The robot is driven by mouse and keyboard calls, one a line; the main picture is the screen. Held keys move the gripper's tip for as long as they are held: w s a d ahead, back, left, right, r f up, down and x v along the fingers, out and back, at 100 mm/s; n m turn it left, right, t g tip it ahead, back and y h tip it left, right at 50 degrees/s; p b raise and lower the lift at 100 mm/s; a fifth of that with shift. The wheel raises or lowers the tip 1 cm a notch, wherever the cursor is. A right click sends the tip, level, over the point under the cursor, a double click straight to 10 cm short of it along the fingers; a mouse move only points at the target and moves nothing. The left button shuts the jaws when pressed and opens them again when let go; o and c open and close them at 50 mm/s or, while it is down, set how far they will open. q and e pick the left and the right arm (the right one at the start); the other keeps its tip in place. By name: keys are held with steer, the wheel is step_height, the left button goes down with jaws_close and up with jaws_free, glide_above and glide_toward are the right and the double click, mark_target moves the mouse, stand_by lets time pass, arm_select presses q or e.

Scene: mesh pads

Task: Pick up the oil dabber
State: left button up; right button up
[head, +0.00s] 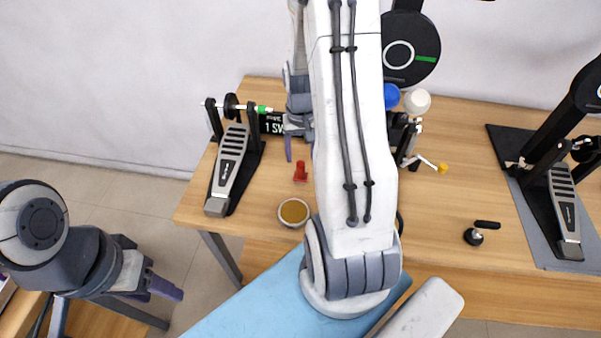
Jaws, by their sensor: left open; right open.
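A small red upright object (300,173), which looks like the oil dabber, stands on the wooden table (440,205) left of the middle; its details are too small to make out. My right gripper (297,142) is open behind and slightly above it in the picture, apart from it, and partly hidden by my own arm. My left gripper (165,288) is open and empty, off the table at the lower left, above the floor.
A round tin (294,212) with amber contents sits near the front edge. A drum pedal (231,165) stands left, another (563,205) right on a grey mat. Blue (391,96) and white (417,102) round items stand behind. My arm hides the table's middle.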

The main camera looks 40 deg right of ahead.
mark_target(301, 164)
step_height(301, 164, down, 5)
steer(key=shift+s+a+r+p, duration=0.1)
steer(key=shift+a+p, duration=0.05)
steer(key=shift+p, duration=0.4)
jaws_close()
step_height(301, 164, up, 10)
steer(key=shift+b, duration=0.6)
